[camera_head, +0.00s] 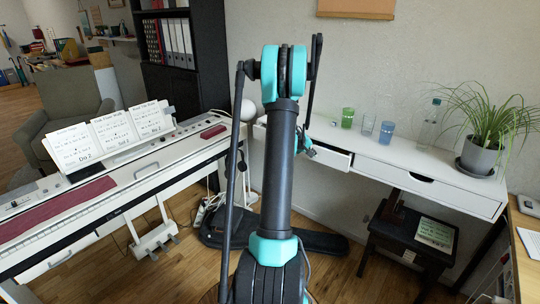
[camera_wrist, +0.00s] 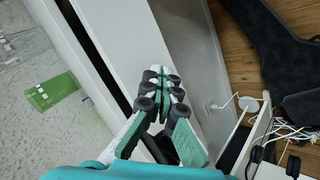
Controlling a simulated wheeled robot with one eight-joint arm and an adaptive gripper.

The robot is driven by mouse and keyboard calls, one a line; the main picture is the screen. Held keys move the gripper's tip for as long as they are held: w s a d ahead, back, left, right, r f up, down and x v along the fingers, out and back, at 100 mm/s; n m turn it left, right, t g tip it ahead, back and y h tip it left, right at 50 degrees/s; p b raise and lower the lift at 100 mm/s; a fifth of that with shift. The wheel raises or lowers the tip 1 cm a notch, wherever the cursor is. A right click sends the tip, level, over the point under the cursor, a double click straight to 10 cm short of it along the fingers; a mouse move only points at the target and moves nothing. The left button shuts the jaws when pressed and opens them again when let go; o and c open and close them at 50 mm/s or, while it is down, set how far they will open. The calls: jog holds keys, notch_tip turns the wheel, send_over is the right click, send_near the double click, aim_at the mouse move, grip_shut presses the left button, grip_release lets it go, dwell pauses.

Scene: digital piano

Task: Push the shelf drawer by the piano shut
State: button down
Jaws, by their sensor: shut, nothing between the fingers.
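The white wall shelf (camera_head: 390,160) by the piano has two drawers. Its left drawer (camera_head: 330,160) stands partly out, with a dark gap along its upper edge; my arm hides its left part. The right drawer (camera_head: 425,187) looks flush. In the wrist view, the shelf top (camera_wrist: 70,40) lies at left, and the dark gap separates it from the white drawer (camera_wrist: 125,40). My gripper (camera_wrist: 165,78) is shut and empty, its fingertips over the drawer's white face; whether they touch it I cannot tell. In the head view my gripper (camera_head: 307,150) is mostly behind my arm.
The digital piano (camera_head: 130,190) stands at left. Green (camera_head: 347,118) and blue (camera_head: 386,132) glasses, a bottle (camera_head: 430,112) and a potted plant (camera_head: 480,155) stand on the shelf. A black stool (camera_head: 405,238) is below it; a dark case (camera_wrist: 270,40) and cables lie on the floor.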

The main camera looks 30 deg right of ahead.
aim_at(318, 149)
jog(key=shift+w+d, duration=0.35)
jog(key=shift+d, duration=0.5)
jog(key=shift+w+d, duration=0.4)
jog(key=shift+d, duration=0.4)
jog(key=shift+w+d, duration=0.35)
jog(key=shift+d, duration=0.5)
jog(key=s+a, duration=0.2)
jog(key=a, duration=0.3)
jog(key=shift+s+a, duration=0.2)
jog(key=shift+a, duration=0.1)
jog(key=s+a+r+n+t+y, duration=0.1)
jog(key=s+a+r+y, duration=0.15)
jog(key=a, duration=1.25)
jog(key=s+a+r+n+t+y, duration=0.1)
jog(key=s+a+r, duration=0.2)
jog(key=a, duration=1.1)
jog(key=s+a+f+y, duration=0.2)
jog(key=s+a, duration=0.7)
jog(key=a, duration=0.2)
jog(key=s+a+f+n+y, duration=0.1)
jog(key=s+a+y, duration=0.2)
jog(key=s+a, duration=0.6)
jog(key=a, duration=0.3)
jog(key=shift+s+a+f+n, duration=0.2)
jog(key=shift+s+f+n, duration=0.1)
jog(key=shift+s+f, duration=0.1)
